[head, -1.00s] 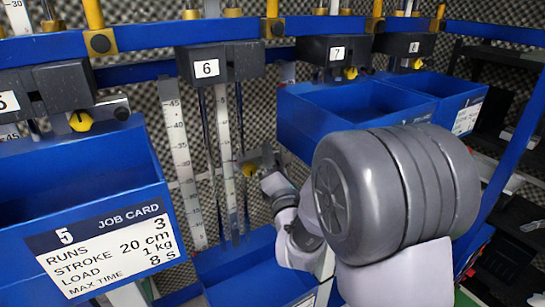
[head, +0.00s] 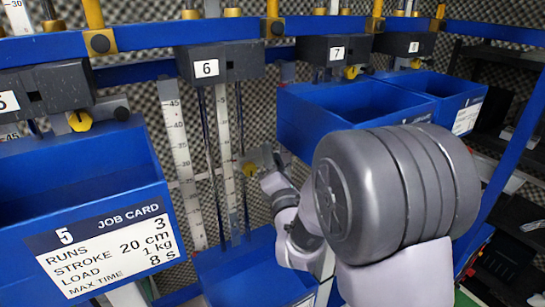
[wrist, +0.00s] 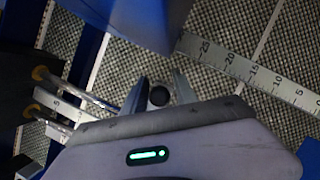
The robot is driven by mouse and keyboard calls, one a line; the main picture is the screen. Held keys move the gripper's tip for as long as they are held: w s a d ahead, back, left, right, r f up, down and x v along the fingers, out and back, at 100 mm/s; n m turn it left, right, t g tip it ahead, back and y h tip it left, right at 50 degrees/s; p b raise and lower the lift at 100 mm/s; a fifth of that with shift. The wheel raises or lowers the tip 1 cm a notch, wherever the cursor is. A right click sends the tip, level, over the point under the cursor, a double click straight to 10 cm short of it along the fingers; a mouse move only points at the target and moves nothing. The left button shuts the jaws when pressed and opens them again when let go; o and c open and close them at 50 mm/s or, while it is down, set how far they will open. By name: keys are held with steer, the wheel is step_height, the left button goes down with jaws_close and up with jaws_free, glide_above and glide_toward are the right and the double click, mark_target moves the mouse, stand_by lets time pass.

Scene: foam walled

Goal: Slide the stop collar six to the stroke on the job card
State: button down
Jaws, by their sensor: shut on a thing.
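Station six has a dark block with a white "6" label (head: 207,68). Thin rods and a pale scale strip (head: 223,130) hang below it. The collar's exact scale reading cannot be made out. The blue bin under station six (head: 255,268) shows only in part, and its job card is not readable.
Bin five's job card (head: 105,245) reads runs 3, stroke 20 cm, load 1 kg, max time 8 s. A blue bin (head: 300,125) below label seven stands close to my arm on the right. Another scale strip (head: 180,150) hangs to the left. Foam covers the wall behind.

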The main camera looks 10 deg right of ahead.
steer(key=shift+r, duration=0.1)
step_height(320, 180, up, 10)
steer(key=p, duration=0.3)
steer(key=c, duration=1.2)
jaws_free()
steer(key=shift+c, duration=0.2)
steer(key=shift+s, duration=0.1)
